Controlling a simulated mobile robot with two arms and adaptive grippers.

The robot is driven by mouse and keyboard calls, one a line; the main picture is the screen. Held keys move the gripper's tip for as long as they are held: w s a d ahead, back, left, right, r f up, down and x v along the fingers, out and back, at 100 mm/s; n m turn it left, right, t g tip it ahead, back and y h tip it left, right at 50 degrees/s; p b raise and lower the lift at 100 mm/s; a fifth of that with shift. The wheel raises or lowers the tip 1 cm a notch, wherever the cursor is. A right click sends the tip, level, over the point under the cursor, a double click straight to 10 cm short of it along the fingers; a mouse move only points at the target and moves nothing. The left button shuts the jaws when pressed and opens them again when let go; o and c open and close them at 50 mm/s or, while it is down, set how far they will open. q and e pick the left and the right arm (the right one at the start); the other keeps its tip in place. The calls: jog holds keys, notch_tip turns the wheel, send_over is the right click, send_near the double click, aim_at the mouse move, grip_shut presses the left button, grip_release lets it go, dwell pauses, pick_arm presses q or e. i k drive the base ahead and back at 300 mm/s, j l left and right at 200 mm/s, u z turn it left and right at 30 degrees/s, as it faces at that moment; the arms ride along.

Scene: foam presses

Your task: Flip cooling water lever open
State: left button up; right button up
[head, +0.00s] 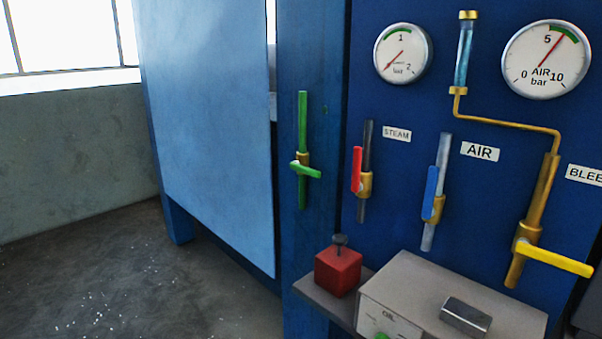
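A green lever (305,170) sits on a brass valve in a green vertical pipe (302,118) on the blue post left of the gauge panel. The lever lies crosswise to its pipe, tilted slightly down to the right. No label shows beside it, and no cooling water label shows anywhere in the head view. Neither of my grippers is in view.
The panel holds a red lever (357,170) by STEAM and a blue lever (430,193) by AIR, both along their pipes. A yellow lever (553,258) lies crosswise under BLEE. Below, a shelf (320,305) holds a red block (338,272) and a grey OIL box (420,285).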

aim_at(295, 164)
jog(key=i+j+u, duration=0.15)
jog(key=i+u, duration=0.6)
jog(key=i, duration=0.15)
